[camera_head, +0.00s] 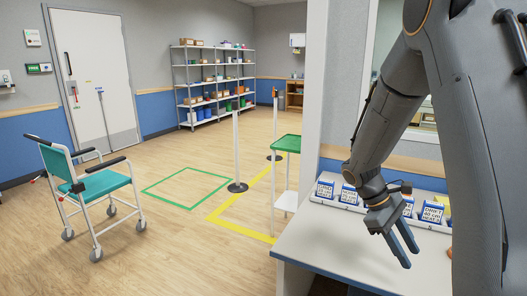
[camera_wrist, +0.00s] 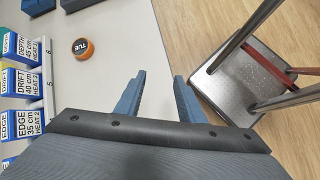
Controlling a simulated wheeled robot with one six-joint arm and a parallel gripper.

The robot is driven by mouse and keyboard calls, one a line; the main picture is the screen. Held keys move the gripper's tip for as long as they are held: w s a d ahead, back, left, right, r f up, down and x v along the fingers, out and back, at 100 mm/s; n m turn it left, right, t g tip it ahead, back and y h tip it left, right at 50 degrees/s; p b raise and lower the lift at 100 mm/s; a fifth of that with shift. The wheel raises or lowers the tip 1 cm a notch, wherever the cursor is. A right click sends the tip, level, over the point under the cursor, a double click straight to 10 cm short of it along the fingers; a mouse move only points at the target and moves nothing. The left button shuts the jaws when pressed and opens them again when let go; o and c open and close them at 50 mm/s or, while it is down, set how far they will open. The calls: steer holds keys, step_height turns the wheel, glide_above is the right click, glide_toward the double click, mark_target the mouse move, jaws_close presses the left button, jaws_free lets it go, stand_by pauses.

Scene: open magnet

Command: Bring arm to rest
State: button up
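My gripper (camera_head: 402,247) is at the lower right of the head view, above the white counter (camera_head: 340,243). In the wrist view my gripper (camera_wrist: 159,95) shows two blue-grey fingers set well apart, with nothing between them. The counter (camera_wrist: 105,75) and its edge lie beneath the fingers there. My arm is extended, reaching down from the upper right in the head view.
A rack of labelled blue-and-white boxes (camera_head: 432,212) stands along the counter's back. An orange round object (camera_wrist: 81,47) lies on the counter. A metal stand (camera_wrist: 240,80) is beside the counter. A wheelchair (camera_head: 95,190) and open floor are at left.

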steer(key=s+a+m+t+y+b, duration=0.1)
steer(key=s+a+m+t+y, duration=0.1)
steer(key=s+a, duration=0.4)
steer(key=s+a+f+m+t+y+b, duration=0.1)
steer(key=s+a+m+y, duration=0.3)
steer(key=a, duration=1)
steer(key=shift+s+m+t+b, duration=0.5)
steer(key=shift+s+m+b, duration=0.1)
steer(key=shift+s, duration=0.6)
